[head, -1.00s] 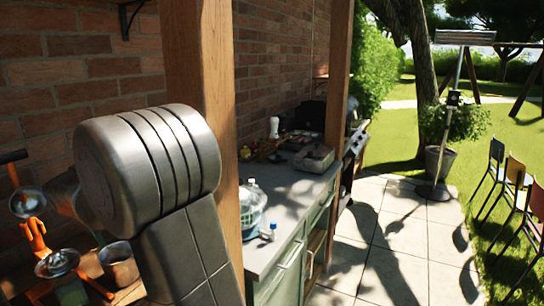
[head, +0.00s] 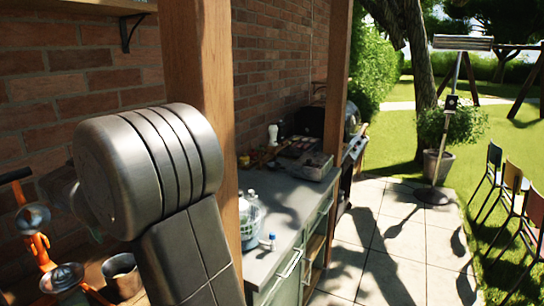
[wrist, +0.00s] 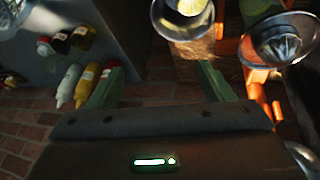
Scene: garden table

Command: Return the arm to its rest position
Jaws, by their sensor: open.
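My gripper (wrist: 158,84) shows in the wrist view as two green fingers held wide apart, with nothing between them. Beyond the fingers on the right is a metal juicer cone (wrist: 284,42) on an orange stand. A metal cup holding a yellow lemon-like piece (wrist: 190,7) is at the top. In the head view my grey arm fills the lower left; my gripper is hidden there.
An orange juicer (head: 38,245) and a metal cup (head: 122,274) stand at the left, close by my arm. A wooden post (head: 196,60) rises just behind my arm. Several bottles (wrist: 68,84) show in the wrist view. A grey counter (head: 285,205) lies to the right.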

